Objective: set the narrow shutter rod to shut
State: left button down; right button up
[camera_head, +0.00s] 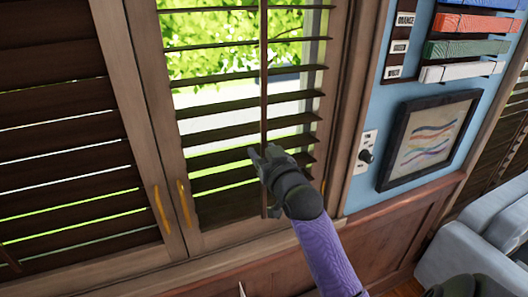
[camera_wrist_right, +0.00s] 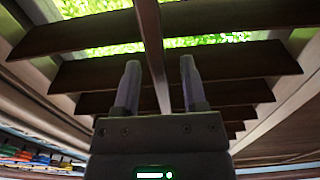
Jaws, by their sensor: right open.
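The narrow shutter rod (camera_head: 263,70) is a thin dark upright bar down the middle of the right shutter panel. The slats (camera_head: 240,105) of that panel are tilted open, with greenery and light showing through wide gaps. My right gripper (camera_head: 265,153) is at the lower part of the rod. In the right wrist view the rod (camera_wrist_right: 150,35) runs between the two fingers of my open right gripper (camera_wrist_right: 159,75), with space on both sides. The gripper hides part of the rod in the head view.
The left shutter panel (camera_head: 60,120) has its slats nearly closed, with thin slits of light. Yellow handles (camera_head: 184,203) sit on the frames. To the right are a dial plate (camera_head: 367,152), a framed picture (camera_head: 430,138), coloured bars (camera_head: 470,50) and a grey sofa (camera_head: 480,240).

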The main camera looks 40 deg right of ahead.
grip_shut()
dwell(1.4)
